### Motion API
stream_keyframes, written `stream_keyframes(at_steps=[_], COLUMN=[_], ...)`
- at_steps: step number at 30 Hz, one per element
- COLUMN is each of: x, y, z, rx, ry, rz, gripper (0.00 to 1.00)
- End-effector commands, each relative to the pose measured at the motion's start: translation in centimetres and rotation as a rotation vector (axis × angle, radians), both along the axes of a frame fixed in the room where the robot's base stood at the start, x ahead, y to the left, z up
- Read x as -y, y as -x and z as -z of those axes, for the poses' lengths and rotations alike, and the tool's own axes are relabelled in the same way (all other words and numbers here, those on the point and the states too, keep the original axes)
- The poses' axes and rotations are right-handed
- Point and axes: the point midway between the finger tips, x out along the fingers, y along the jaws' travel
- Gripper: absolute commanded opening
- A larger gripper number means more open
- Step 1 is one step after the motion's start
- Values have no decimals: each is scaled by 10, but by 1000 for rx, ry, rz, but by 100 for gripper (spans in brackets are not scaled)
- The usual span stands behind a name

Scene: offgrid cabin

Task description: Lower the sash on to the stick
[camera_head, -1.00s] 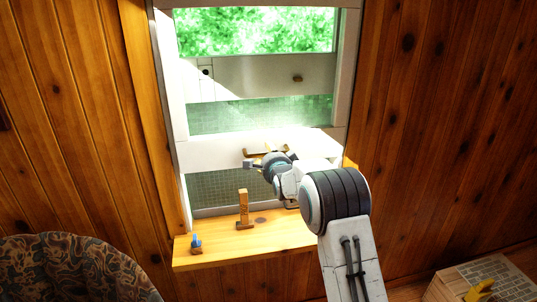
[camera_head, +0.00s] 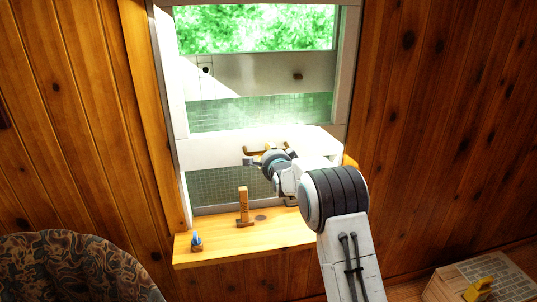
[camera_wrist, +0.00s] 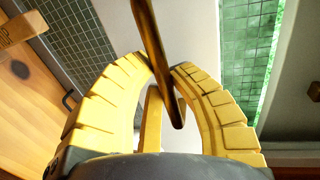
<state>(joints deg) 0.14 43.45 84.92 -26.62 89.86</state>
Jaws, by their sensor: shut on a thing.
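The white window sash has its bottom rail (camera_head: 215,150) raised above the sill, with mesh showing below it. A wooden stick (camera_head: 243,207) stands upright on the sill; its top appears a little below the rail, with a gap. In the wrist view, a lettered wooden piece (camera_wrist: 18,32), seemingly the stick, shows at the upper left. My gripper (camera_wrist: 165,75) has its yellow fingers closed around the dark bar of the sash handle (camera_wrist: 148,30). The handle (camera_head: 256,150) also shows in the head view, partly hidden by my gripper (camera_head: 258,161).
The wooden sill (camera_head: 215,255) carries a small blue object (camera_head: 196,240) at its left end. A patterned armchair (camera_head: 75,270) stands at the lower left. A box with a yellow item (camera_head: 480,290) is at the lower right. Plank walls flank the window.

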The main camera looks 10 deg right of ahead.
Motion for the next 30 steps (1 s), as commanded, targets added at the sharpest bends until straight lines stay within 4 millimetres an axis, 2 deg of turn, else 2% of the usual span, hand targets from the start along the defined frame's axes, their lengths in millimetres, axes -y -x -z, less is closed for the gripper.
stream_keyframes(at_steps=[14, 30], x=[0, 0], y=[0, 1], z=[7, 68], rx=[-2, -8], ry=[0, 0], rz=[0, 0], gripper=[0, 0])
